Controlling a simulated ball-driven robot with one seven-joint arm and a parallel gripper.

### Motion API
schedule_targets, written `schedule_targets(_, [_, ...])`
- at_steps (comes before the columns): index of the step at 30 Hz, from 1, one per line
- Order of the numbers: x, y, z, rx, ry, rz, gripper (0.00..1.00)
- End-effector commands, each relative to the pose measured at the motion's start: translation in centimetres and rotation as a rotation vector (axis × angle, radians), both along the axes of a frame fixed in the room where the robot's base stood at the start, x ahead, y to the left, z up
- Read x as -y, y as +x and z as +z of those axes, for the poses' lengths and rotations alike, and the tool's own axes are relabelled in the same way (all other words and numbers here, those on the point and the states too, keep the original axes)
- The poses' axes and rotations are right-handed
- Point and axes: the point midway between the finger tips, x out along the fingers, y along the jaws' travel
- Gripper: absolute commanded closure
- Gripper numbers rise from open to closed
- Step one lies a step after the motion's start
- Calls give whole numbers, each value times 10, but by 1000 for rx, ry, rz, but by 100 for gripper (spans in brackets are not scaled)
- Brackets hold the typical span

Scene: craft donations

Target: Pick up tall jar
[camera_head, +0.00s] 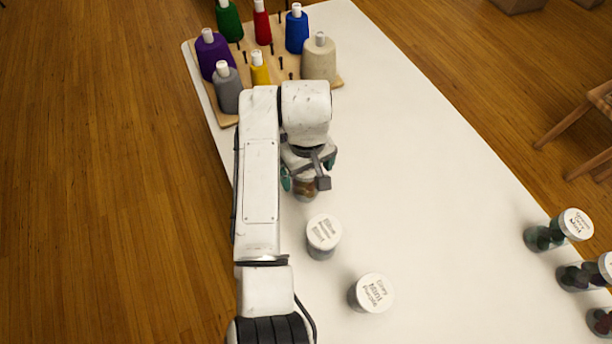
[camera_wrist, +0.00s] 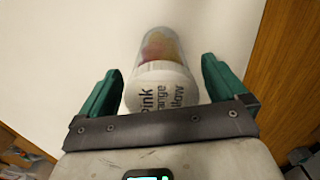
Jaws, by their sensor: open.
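A clear jar with pink, orange and yellow contents (camera_wrist: 160,46) and a white lid lettered "Pink", "Yellow" and a partly hidden word is between my fingers in the wrist view. In the head view its coloured lower part (camera_head: 305,191) shows just below my gripper (camera_head: 308,176), which hides its top. My gripper also shows in the wrist view (camera_wrist: 162,68), with its green fingers open on either side of the lid and a gap at each side. I cannot tell whether this is the tall jar, as its height is foreshortened.
Two white-lidded jars stand nearby, one (camera_head: 323,234) close to my gripper and another (camera_head: 371,293) nearer. Several dark-filled jars (camera_head: 574,225) stand at the white table's (camera_head: 440,180) right edge. A wooden spool rack (camera_head: 222,117) with coloured cones is behind. The table's middle is clear.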

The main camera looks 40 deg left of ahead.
Motion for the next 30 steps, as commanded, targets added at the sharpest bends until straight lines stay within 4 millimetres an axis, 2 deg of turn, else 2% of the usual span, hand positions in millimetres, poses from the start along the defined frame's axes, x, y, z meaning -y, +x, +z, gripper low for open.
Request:
schedule_targets(5, [0, 0, -20, -1, -1, 1, 1])
schedule_targets(13, [0, 0, -23, 1, 1, 1, 1])
schedule_targets(30, [0, 0, -23, 0, 1, 0, 55])
